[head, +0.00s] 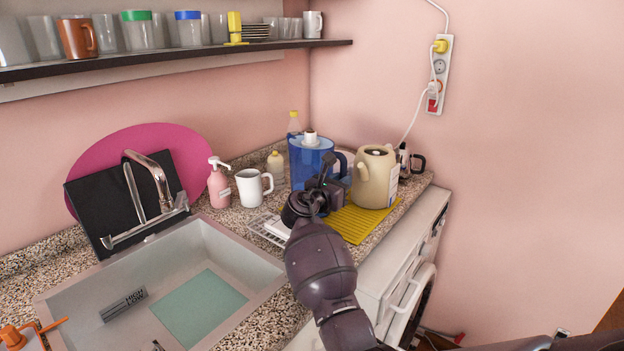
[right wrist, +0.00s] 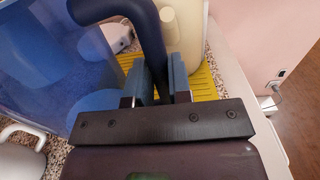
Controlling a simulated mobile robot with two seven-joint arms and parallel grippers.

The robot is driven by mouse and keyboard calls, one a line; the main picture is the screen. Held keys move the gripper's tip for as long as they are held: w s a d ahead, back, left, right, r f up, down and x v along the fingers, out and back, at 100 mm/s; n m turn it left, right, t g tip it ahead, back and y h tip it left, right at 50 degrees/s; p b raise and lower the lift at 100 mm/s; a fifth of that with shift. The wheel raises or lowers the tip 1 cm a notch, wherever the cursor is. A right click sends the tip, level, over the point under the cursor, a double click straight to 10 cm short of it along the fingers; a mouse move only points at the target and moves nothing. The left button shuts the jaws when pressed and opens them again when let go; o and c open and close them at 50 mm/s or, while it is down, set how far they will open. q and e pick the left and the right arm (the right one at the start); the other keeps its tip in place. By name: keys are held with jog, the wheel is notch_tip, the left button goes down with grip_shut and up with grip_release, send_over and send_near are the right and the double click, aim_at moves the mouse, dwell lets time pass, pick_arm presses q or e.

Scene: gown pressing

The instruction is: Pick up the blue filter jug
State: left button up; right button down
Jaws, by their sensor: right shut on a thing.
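The blue filter jug (head: 309,163) stands upright at the back of the counter, with a white cap on top and a dark blue handle on its right. In the right wrist view its translucent body (right wrist: 70,60) fills the left side and its handle (right wrist: 148,40) comes down between the fingers. My right gripper (head: 328,188) is at the handle. In the right wrist view the right gripper (right wrist: 160,85) is shut on the handle, one finger on each side. I cannot tell whether the jug's base touches the counter. My left gripper is not in view.
A cream kettle-like jug (head: 375,178) stands close on the right, by a yellow mat (head: 352,225). A white mug (head: 253,187) and pink soap bottle (head: 219,185) stand left. The sink (head: 165,270) is in front; a shelf (head: 180,55) hangs above.

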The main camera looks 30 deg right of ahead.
aim_at(342, 160)
jog(key=shift+r, duration=0.15)
jog(key=shift+r, duration=0.3)
notch_tip(342, 160, up, 7)
jog(key=shift+p, duration=1.05)
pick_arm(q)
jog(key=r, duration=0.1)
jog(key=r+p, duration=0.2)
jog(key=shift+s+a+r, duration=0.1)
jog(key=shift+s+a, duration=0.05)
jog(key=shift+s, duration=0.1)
pick_arm(e)
notch_tip(342, 160, up, 12)
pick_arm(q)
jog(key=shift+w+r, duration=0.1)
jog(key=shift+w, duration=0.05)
pick_arm(e)
jog(key=shift+r, duration=0.1)
jog(key=shift+s, duration=0.1)
